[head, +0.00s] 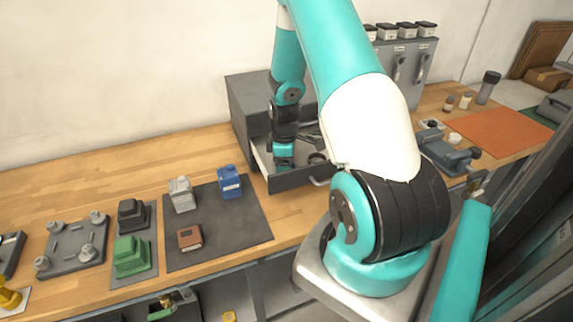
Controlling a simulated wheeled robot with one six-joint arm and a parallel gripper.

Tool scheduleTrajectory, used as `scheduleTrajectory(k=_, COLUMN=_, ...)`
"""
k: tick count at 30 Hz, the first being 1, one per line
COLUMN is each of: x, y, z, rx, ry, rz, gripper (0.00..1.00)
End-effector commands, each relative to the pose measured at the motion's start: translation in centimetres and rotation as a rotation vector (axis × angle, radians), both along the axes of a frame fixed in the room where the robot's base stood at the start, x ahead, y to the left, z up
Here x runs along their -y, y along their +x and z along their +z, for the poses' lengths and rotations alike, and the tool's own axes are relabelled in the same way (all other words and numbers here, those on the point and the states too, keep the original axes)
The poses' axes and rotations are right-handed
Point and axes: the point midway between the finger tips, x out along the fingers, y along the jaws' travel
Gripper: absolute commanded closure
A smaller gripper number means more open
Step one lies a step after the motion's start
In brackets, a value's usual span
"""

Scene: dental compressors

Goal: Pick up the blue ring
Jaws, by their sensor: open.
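My gripper (283,165) points down into the open drawer (300,180) of a grey cabinet (250,105), at its left part. The jaws are open; what lies between or below them is hidden by the gripper and the drawer front. I cannot make out a blue ring in this view. The drawer holds grey metal pieces and a dark round piece (318,158) to the right of the gripper. My arm hides the drawer's right side.
A blue block-like part (230,182), a grey part (182,195) and a brown box (190,237) stand on a dark mat (228,222). A black part (131,214) and green part (130,255) stand left of it. The wooden bench behind the mat is clear.

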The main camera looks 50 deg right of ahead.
Motion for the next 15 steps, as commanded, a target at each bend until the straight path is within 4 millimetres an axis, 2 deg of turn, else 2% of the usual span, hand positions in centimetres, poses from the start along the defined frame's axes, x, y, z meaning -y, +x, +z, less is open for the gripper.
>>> scheduleTrajectory(k=7, x=0.04, y=-0.01, z=-0.27, rx=0.001, ry=-0.001, rz=-0.001, gripper=0.30)
scheduleTrajectory(k=12, x=0.05, y=-0.03, z=-0.25, rx=0.001, ry=-0.001, rz=-0.001, gripper=0.63)
scheduleTrajectory(k=15, x=0.05, y=-0.03, z=-0.24, rx=0.001, ry=-0.001, rz=-0.001, gripper=0.63)
